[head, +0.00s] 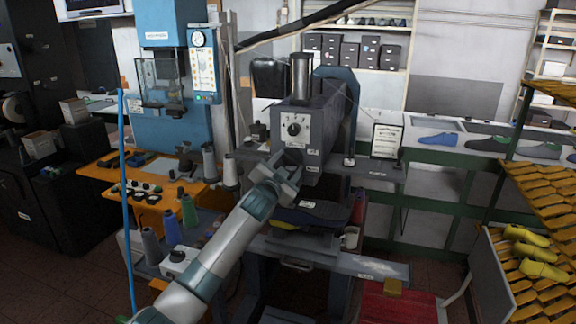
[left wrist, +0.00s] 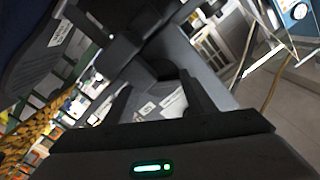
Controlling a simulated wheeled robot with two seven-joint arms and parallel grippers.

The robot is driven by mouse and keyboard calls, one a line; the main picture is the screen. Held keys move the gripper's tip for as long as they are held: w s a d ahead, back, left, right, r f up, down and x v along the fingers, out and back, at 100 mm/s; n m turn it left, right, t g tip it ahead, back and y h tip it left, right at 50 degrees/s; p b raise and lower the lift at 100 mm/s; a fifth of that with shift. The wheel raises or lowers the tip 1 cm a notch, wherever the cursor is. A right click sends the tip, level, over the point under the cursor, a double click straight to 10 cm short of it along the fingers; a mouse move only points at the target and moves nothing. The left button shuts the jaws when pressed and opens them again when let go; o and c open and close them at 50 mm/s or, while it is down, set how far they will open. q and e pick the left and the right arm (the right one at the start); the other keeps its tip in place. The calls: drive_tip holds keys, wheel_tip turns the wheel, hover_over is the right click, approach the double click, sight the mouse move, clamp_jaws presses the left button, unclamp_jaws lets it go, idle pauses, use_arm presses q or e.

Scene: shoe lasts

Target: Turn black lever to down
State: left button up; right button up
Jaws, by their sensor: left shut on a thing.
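The grey machine (head: 308,118) stands in the middle of the head view, with a black dial (head: 293,129) on its front. My left gripper (head: 290,170) is at the lower front of the machine head, below the dial. It is shut on the black lever (head: 294,156), which is mostly hidden by the fingers and hard to make out. In the left wrist view the two dark fingers (left wrist: 157,98) reach up towards dark machine parts. The lever's exact angle cannot be told. My right gripper is in neither view.
A dark sole-shaped piece (head: 312,213) lies on the machine below my gripper. An orange table (head: 100,170) with spools stands at left, before a blue machine (head: 168,110). A yellow slatted rack (head: 545,190) stands at right, and a red seat (head: 398,306) in front.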

use_arm(q)
drive_tip(key=o, duration=1)
drive_tip(key=shift+o, duration=0.2)
drive_tip(key=shift+s, duration=0.1)
drive_tip(key=b+v, duration=0.6)
drive_tip(key=v, duration=1.1)
drive_tip(key=shift+s, duration=0.1)
